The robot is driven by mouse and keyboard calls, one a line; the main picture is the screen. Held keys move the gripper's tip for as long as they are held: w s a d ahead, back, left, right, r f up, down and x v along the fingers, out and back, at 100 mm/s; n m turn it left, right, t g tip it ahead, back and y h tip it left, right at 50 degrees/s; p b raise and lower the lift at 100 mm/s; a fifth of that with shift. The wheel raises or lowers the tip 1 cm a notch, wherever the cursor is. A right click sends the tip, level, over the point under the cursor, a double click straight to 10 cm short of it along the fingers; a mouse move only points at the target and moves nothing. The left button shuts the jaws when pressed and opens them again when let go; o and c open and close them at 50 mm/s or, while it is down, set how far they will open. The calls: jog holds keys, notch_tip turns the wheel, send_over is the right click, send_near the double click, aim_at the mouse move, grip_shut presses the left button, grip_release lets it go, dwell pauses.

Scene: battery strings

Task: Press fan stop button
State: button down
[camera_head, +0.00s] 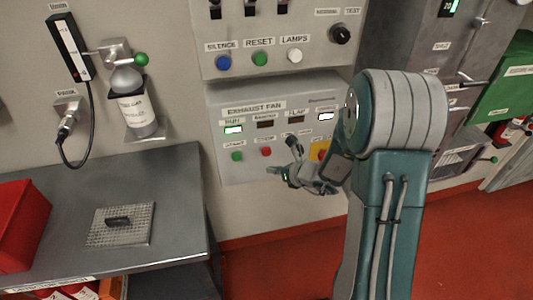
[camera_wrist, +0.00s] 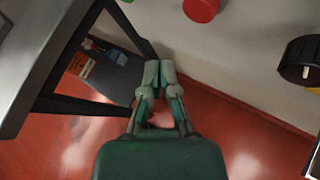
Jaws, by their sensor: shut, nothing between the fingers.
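The exhaust fan panel (camera_head: 290,103) is on the wall in the head view. Its bottom row has a green button (camera_head: 237,156), a red button (camera_head: 266,152), a black knob and, partly hidden by my arm, a yellow plate with red (camera_head: 319,150). The small labels are too blurred to read surely. The lamp under the "RUN" label (camera_head: 233,129) glows green. My gripper (camera_head: 272,170) is shut and empty, its tips just below the red button in the head view. In the wrist view, the red button (camera_wrist: 202,9) is at the top edge, apart from the fingertips (camera_wrist: 158,74).
A black knob (camera_wrist: 300,61) stands out at the right in the wrist view. Above the fan panel is a panel with silence, reset and lamps buttons (camera_head: 260,59). A grey bench (camera_head: 170,228) with a red bin (camera_head: 20,218) stands at the left.

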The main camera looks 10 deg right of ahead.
aim_at(264, 154)
jog(key=shift+w, duration=2.05)
jog(key=shift+w, duration=0.1)
jog(key=shift+w+r, duration=0.1)
jog(key=shift+w, duration=0.15)
jog(key=shift+w, duration=0.7)
dwell(0.9)
jog(key=shift+s, duration=1.1)
jog(key=s, duration=0.5)
